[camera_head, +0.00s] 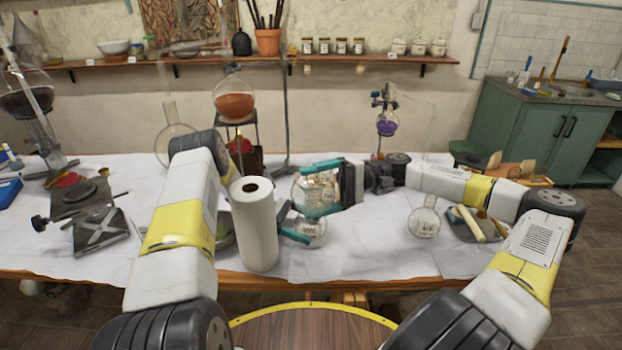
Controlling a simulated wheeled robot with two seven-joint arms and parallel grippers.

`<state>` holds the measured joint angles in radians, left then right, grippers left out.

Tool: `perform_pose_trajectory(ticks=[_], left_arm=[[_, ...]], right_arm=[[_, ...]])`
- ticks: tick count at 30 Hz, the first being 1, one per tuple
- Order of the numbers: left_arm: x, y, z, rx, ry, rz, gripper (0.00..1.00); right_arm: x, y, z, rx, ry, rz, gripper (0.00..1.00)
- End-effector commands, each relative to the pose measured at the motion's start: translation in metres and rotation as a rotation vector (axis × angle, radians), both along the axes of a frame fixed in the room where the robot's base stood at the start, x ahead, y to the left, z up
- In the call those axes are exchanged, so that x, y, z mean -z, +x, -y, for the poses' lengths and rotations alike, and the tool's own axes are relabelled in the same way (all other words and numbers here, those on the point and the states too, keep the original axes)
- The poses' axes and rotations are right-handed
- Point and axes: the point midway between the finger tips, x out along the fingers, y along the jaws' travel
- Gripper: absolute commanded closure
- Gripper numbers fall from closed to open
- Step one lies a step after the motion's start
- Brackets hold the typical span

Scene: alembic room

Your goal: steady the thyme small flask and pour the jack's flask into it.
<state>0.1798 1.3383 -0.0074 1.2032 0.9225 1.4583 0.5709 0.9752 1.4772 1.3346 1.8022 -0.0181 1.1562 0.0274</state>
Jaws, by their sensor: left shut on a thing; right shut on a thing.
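My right gripper (322,190) comes in from the right with its teal fingers shut on a round glass flask (308,188). I take this for the jack's flask; it has a pale label, and its neck and contents cannot be made out. Directly below, my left gripper (292,226) is shut on a smaller clear flask (314,232) standing at the table's front. I take this for the thyme small flask; its label is too small to read. The upper flask overlaps the small one's top, so I cannot tell whether they touch. The paper roll hides part of my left gripper.
A white paper roll (254,226) stands left of the flasks. Another labelled flask (424,220) stands to the right, beside a tray (460,231). A jack (100,232) is at the left. A stand with an orange flask (234,104) and one with a purple flask (387,125) are behind.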

Motion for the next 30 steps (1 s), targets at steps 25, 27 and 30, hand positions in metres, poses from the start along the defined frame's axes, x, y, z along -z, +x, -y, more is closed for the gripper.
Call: perform_pose_trajectory(ticks=[25,27,30], left_arm=[[0.0002,-0.0001,0.0000,0.000,0.000,0.000,0.36],[0.0002,-0.0001,0.0000,0.000,0.000,0.000,0.36],[0.0002,-0.0001,0.0000,0.000,0.000,0.000,0.36]], right_arm=[[-0.0040,0.0007,-0.0001,-0.001,0.000,-0.034,0.64],[-0.0044,0.0008,-0.0001,0.000,0.000,-0.036,0.64],[-0.0048,0.0008,-0.0002,-0.001,0.000,-0.040,0.64]])
